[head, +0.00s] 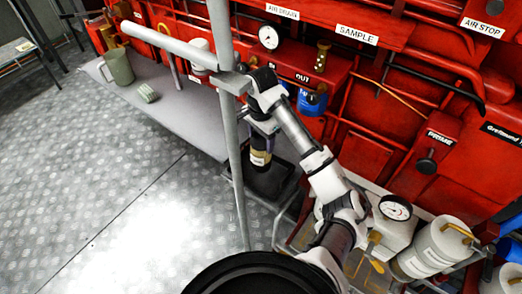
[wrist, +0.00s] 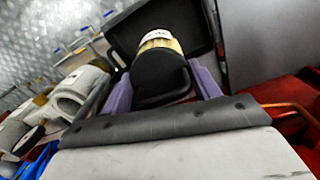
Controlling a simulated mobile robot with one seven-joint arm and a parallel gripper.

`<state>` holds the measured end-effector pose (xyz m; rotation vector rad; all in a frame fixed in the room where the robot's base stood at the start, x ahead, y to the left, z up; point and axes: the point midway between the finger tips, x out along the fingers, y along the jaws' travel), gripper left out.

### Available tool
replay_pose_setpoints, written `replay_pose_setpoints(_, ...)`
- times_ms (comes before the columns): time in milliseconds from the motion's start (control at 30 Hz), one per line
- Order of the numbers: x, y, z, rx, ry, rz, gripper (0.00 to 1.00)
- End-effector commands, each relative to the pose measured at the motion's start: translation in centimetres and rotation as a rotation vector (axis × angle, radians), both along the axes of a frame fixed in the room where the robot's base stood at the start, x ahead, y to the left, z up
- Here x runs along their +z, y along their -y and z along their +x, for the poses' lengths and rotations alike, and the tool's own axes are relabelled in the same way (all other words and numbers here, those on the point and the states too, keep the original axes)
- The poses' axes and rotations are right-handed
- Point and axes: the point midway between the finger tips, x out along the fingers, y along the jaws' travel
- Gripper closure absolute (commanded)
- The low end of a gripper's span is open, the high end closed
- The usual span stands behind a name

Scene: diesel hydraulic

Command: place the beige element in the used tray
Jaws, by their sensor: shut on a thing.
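The beige element (head: 260,157) is a dark cylinder with a beige band. In the head view it is upright below my gripper (head: 263,128), over a black tray (head: 285,190). My gripper is shut on its dark upper part. In the wrist view the purple fingers of my gripper (wrist: 162,85) stand on either side of the element's black end (wrist: 158,72), and its beige band shows beyond. The black tray (wrist: 196,22) lies behind it there. I cannot tell whether the element touches the tray floor. No label on the tray is readable.
A grey upright post (head: 232,120) stands just left of my gripper. A grey bench (head: 190,112) at left holds a green jug (head: 118,66) and a small pale green piece (head: 147,92). Red machinery (head: 385,130) fills the back. Pale canisters (head: 435,245) stand at right.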

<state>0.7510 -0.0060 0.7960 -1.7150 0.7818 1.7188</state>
Motion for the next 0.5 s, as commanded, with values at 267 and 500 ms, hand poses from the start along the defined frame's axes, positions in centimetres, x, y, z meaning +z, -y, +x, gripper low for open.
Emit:
replay_pose_setpoints(267,-2.4,0.0,0.0,-0.001,0.0,0.001,0.78)
replay_pose_setpoints(500,-5.2,0.0,0.0,0.0,0.001,0.001,0.78)
